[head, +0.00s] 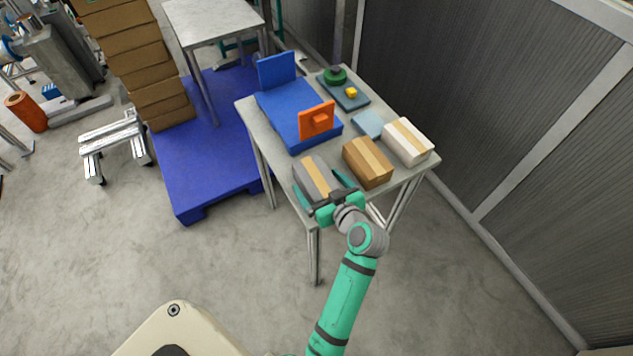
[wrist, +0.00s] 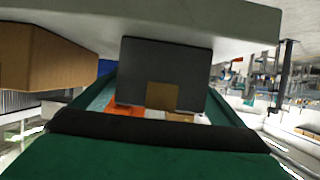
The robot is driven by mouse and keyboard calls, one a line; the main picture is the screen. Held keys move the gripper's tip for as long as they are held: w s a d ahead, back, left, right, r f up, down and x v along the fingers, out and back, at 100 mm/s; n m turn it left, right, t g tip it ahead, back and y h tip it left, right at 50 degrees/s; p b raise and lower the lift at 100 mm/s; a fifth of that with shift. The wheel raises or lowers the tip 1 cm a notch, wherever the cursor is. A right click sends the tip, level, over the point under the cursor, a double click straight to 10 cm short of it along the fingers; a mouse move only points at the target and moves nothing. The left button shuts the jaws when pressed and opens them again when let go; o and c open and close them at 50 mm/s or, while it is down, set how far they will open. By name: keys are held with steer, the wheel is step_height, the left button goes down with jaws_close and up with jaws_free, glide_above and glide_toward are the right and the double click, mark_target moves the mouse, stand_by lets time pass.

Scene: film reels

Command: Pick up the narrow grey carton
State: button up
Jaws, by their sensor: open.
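The narrow grey carton (head: 309,172) with a tan tape strip lies on the near left corner of the table in the head view. In the wrist view the grey carton (wrist: 165,62) is dark and fills the middle, its tape showing as a tan patch. My gripper (head: 325,187) is open at the carton's near end, one finger toward each long side. In the wrist view the green fingers flank the carton, and it appears between them. I cannot tell whether either finger touches it.
A brown carton (head: 368,170) stands close to the right of the grey one, with a white carton (head: 400,148) beyond it. A blue tray (head: 285,108) and an orange block (head: 317,116) are behind. The table (head: 256,132) has bare edge at left.

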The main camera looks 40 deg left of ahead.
steer(key=shift+x, duration=0.9)
steer(key=c, duration=1.4)
